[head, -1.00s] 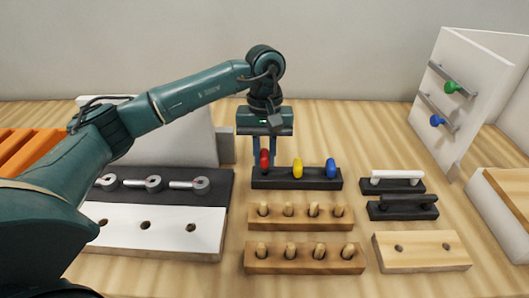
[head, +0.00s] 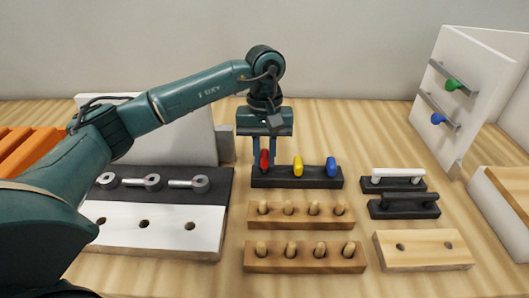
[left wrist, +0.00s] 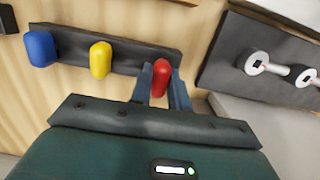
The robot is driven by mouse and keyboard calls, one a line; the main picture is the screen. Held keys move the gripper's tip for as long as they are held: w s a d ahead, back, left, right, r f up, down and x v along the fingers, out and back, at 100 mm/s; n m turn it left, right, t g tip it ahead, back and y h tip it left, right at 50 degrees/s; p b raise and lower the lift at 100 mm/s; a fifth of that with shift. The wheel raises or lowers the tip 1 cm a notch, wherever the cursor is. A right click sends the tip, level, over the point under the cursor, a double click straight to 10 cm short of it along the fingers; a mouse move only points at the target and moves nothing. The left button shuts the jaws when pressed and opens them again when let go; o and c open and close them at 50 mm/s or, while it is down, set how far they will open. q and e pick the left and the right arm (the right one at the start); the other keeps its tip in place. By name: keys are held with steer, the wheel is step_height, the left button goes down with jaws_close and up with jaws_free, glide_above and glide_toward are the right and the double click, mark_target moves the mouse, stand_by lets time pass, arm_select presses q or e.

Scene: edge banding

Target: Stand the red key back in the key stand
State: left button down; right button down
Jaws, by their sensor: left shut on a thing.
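The red key (head: 264,160) stands upright at the left end of the dark key stand (head: 312,181). My left gripper (head: 265,152) points down from above and is shut on the red key. In the left wrist view the red key (left wrist: 161,78) sits between the two fingers, at the end of the stand (left wrist: 130,60). The key's lower end is hidden, so I cannot tell how deep it sits. A yellow key (head: 298,166) and a blue key (head: 331,167) stand in the same stand to the right. My right gripper is not in view.
Wooden peg blocks (head: 300,216) lie in front of the stand. A dark and white board (head: 160,215) lies to the left. Black holders (head: 402,207) and a two-hole wooden block (head: 424,250) are at the right. A white panel (head: 462,75) stands behind them.

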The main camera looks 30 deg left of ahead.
arm_select(q)
steer(key=shift+f+b, duration=0.7)
steer(key=shift+f, duration=0.15)
stand_by(0.6)
steer(key=c, duration=1.3)
jaws_free()
steer(key=shift+o, duration=0.2)
steer(key=shift+r, duration=0.15)
steer(key=shift+r+p, duration=1.05)
steer(key=shift+r, duration=0.65)
steer(key=shift+r+p, duration=0.35)
steer(key=shift+r, duration=0.35)
